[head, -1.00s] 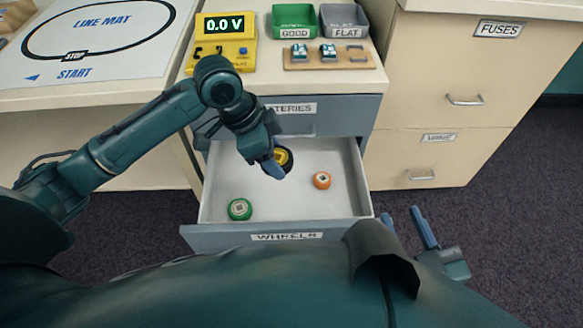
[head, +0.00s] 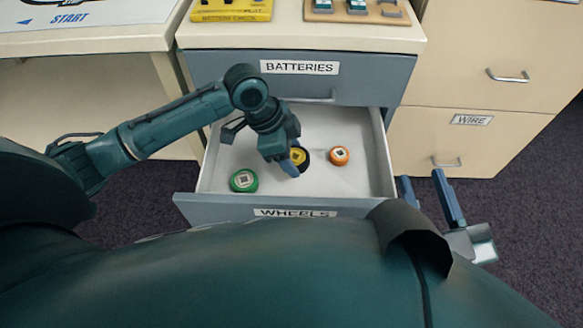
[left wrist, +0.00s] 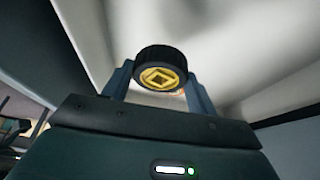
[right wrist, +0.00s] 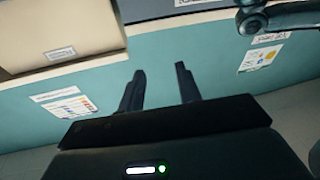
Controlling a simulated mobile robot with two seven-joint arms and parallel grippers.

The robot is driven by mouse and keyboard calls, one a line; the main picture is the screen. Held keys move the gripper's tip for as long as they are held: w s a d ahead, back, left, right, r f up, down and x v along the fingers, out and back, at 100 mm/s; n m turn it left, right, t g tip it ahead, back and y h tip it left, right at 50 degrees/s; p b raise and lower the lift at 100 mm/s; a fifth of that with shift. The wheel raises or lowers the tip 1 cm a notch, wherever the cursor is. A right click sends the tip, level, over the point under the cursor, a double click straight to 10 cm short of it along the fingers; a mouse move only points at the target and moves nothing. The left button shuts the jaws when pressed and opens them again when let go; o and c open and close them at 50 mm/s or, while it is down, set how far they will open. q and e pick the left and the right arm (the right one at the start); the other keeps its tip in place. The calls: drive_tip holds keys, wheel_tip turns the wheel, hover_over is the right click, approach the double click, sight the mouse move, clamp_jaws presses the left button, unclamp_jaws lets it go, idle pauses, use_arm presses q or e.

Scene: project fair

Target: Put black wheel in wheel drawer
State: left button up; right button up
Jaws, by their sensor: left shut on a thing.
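The black wheel with a yellow hub (left wrist: 160,72) is between the fingers of my left gripper (left wrist: 158,90) in the left wrist view. In the head view the black wheel (head: 301,157) shows partly behind the fingers of my left gripper (head: 293,163), inside the outline of the open wheel drawer (head: 240,212). I cannot tell whether the wheel touches the drawer floor. A green wheel (head: 243,180) and an orange wheel (head: 340,155) lie in the drawer. My right gripper (head: 425,190) is open and empty, right of the drawer; its parted fingers show in the right wrist view (right wrist: 160,85).
The batteries drawer (head: 350,87) above is shut. A wooden rack (head: 367,14) and a yellow battery checker (head: 232,10) stand on the cabinet top. A cabinet with a wire drawer (head: 470,150) is at the right.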

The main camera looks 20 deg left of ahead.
use_arm(q)
wheel_tip(320, 180, down, 5)
drive_tip(key=shift+r+b, duration=0.2)
drive_tip(key=shift+b, duration=0.85)
drive_tip(key=shift+f, duration=0.2)
drive_tip(key=shift+r, duration=0.1)
use_arm(e)
drive_tip(key=shift+a, duration=0.2)
drive_tip(key=shift+r, duration=0.1)
use_arm(q)
drive_tip(key=o, duration=0.9)
drive_tip(key=shift+o, duration=0.2)
